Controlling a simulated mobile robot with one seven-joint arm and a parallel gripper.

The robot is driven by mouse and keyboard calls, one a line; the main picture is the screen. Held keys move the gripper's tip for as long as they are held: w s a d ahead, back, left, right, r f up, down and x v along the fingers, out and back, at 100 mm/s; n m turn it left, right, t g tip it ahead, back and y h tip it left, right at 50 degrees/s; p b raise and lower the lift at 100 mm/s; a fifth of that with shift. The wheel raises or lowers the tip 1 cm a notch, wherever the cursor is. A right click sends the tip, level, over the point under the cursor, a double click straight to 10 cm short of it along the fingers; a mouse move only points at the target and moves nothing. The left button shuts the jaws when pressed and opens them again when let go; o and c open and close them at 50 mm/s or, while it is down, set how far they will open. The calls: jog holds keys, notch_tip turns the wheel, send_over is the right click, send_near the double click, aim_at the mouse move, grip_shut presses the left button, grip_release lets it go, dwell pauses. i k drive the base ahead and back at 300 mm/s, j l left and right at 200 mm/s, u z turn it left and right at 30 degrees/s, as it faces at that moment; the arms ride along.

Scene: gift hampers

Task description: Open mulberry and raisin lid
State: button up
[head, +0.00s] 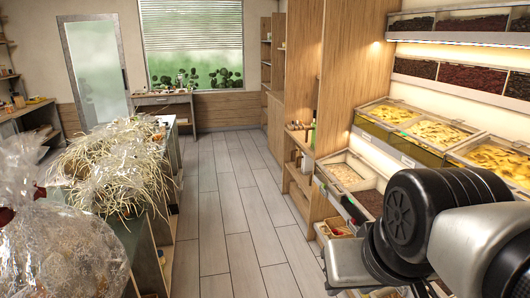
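Lidded bins of dried food line the right side. I cannot tell for sure which hold mulberry and raisin, as no label is readable. One lower bin holds pale pieces (345,172). The bin beside it holds small dark brown pieces (373,203), partly hidden by my arm. Above them are bins of yellow dried slices (438,133) under clear covers that look closed. Higher shelves hold dark and reddish dried fruit (466,81). My arm crosses the lower right in front of the bins. My gripper is not visible.
A counter (163,150) on the left carries cellophane-wrapped gift hampers (55,225) with straw-like filling. A tiled aisle (222,205) runs clear between the counter and the bins. A tall wooden cabinet (350,75) stands before the bins. A small table (165,100) is at the back.

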aim_at(337, 183)
jog(key=i, duration=1.6)
jog(key=i+z, duration=0.1)
jog(key=i, duration=0.45)
jog(key=i+j+z, duration=0.15)
jog(key=i, duration=0.45)
jog(key=i+j+z, duration=0.1)
jog(key=i, duration=0.45)
